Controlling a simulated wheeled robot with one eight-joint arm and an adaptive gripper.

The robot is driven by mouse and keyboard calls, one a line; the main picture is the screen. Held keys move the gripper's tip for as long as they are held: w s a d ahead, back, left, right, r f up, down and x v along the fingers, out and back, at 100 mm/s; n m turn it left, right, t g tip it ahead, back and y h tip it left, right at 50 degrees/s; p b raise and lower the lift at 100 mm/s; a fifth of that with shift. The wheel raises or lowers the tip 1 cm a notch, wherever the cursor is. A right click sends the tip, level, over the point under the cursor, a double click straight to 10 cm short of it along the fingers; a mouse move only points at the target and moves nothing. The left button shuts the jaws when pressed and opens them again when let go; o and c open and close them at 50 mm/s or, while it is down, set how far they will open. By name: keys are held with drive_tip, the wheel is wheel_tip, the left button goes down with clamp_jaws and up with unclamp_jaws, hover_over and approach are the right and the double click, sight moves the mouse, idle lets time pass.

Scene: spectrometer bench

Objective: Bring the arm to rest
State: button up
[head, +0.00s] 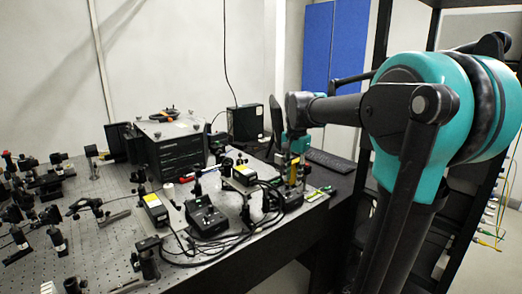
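My arm enters from the right, with a large teal joint at upper right, and reaches left over the right end of the optical bench (95,185). Its far end turns down at a teal wrist. My gripper (293,172) hangs below that wrist, small and dark, near the bench's right corner. I cannot make out its fingers clearly or whether they hold anything. A yellow patch shows at the same spot, and I cannot tell what it belongs to.
Black boxes with yellow labels and looped cables (205,215) lie left of my gripper. A large black instrument box (177,150) stands behind them. Several optical mounts fill the left side. A keyboard (330,160) lies behind on the right, and a black rack stands at far right.

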drive_tip(key=s+d+f+n+t, duration=0.3)
drive_tip(key=s+f+n, duration=0.6)
drive_tip(key=s+f, duration=1)
wheel_tip(320, 180, down, 4)
drive_tip(key=shift+s+r, duration=0.25)
drive_tip(key=shift+s, duration=0.1)
